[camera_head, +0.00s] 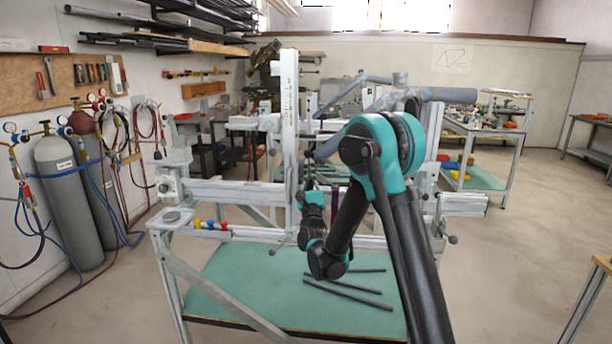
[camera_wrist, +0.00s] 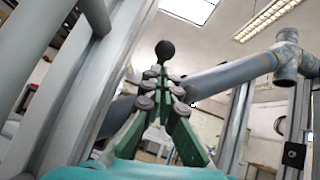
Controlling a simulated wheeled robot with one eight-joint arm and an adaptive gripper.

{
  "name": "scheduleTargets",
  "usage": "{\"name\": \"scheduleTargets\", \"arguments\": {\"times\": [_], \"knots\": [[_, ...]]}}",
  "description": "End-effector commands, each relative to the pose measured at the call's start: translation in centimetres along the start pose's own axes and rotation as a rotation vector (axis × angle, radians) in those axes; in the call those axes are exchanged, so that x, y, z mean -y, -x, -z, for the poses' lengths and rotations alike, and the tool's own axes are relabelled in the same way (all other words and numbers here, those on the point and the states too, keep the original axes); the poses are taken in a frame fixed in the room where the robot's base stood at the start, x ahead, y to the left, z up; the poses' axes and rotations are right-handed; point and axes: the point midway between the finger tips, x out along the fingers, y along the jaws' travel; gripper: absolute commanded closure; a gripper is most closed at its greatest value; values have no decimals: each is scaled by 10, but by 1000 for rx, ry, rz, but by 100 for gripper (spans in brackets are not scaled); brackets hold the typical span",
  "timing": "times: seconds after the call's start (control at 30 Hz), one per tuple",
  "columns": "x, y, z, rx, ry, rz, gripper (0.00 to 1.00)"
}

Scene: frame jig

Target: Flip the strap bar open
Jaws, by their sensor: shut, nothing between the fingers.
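A grey frame jig (camera_head: 290,120) with upright posts and rails stands in front of me and holds grey tubes. In the wrist view, a round black knob (camera_wrist: 165,50) shows just beyond the fingertips; it may belong to the strap bar, but the bar itself cannot be made out. My gripper (camera_wrist: 160,72) has green fingers brought together, with nothing between them. It points up towards the knob; whether it touches it cannot be told. In the head view, my arm hides part of the jig, and the fingers are too small to make out.
A thick grey tube (camera_wrist: 225,75) runs right of my fingers to a joint. A grey post (camera_wrist: 105,65) stands close on the left. Dark rods (camera_head: 348,296) lie on the green lower shelf (camera_head: 245,275). Gas cylinders (camera_head: 66,200) stand at the left wall.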

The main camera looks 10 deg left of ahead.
Motion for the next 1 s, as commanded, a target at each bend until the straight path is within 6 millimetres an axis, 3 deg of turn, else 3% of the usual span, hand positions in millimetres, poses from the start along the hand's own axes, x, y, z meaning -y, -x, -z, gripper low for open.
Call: {"name": "scheduleTargets", "arguments": {"times": [0.67, 1.0], "knots": [[5, -6, -6, -12, -4, -3, 100], [9, -17, -24, -139, -22, -22, 100]]}}
